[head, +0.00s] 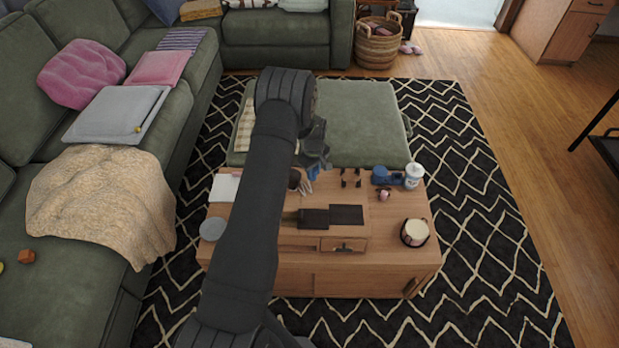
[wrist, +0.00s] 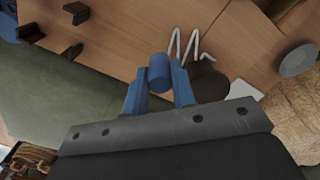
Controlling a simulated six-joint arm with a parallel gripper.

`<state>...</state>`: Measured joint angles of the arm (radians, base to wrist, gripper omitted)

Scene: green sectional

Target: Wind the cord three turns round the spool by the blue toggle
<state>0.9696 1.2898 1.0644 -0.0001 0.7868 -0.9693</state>
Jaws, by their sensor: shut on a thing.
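My gripper (wrist: 158,88) is shut on the blue toggle (wrist: 158,68), a short blue cylinder between its blue fingertips. In the head view my gripper (head: 312,174) is small, partly behind my arm, above the back of the wooden coffee table. A white cord (wrist: 185,45) shows as a zigzag just beyond and right of the toggle in the wrist view. A dark brown round thing (wrist: 209,82), perhaps the spool, lies right of the fingers, partly hidden by one. It also shows beside my arm in the head view (head: 294,179). I cannot tell whether cord is wound round it.
The coffee table (head: 385,255) holds dark brackets (head: 350,178), a white bottle (head: 413,176), a round drum-like pot (head: 415,232), dark panels (head: 347,215) and a grey disc (head: 212,228). A green ottoman (head: 365,125) stands behind. The table's right front is fairly clear.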

